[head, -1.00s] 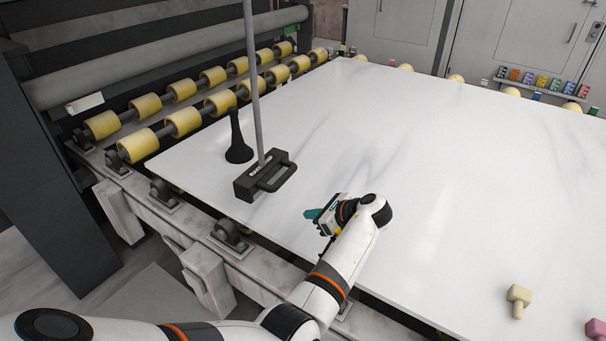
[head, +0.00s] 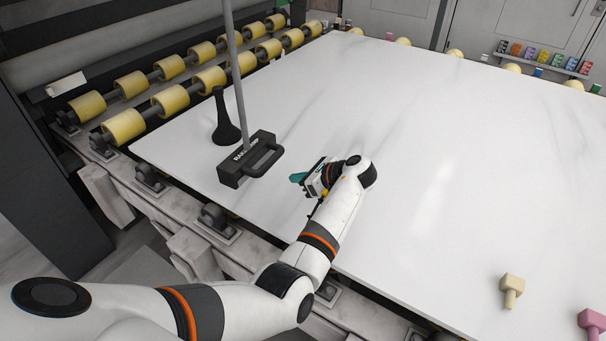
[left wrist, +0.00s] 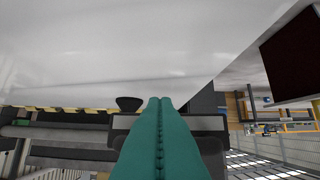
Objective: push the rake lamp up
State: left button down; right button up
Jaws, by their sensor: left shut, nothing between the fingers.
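The rake lamp (head: 249,160) is a black block with a handle on its right side and white lettering. It stands on the white slab with a grey pole (head: 236,75) rising from it. My left gripper (head: 297,178) is shut and empty, its teal fingers pointing left towards the lamp's handle, with a gap between. In the left wrist view the shut teal fingers (left wrist: 160,105) show close up, with dark shapes beyond their tips. My right gripper is not in view.
A black cone-shaped thing (head: 225,122) stands just behind the lamp. Yellow rollers (head: 124,126) line the slab's left side. A cream block (head: 511,290) and a pink block (head: 593,325) lie at lower right. The slab (head: 420,130) is mostly clear in the middle.

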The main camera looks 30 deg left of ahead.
pick_arm(q)
jog(key=x, duration=0.6)
jog(key=r+p, duration=0.1)
jog(key=r, duration=0.1)
jog(key=r+p, duration=0.1)
jog(key=r, duration=0.1)
jog(key=shift+a, duration=0.4)
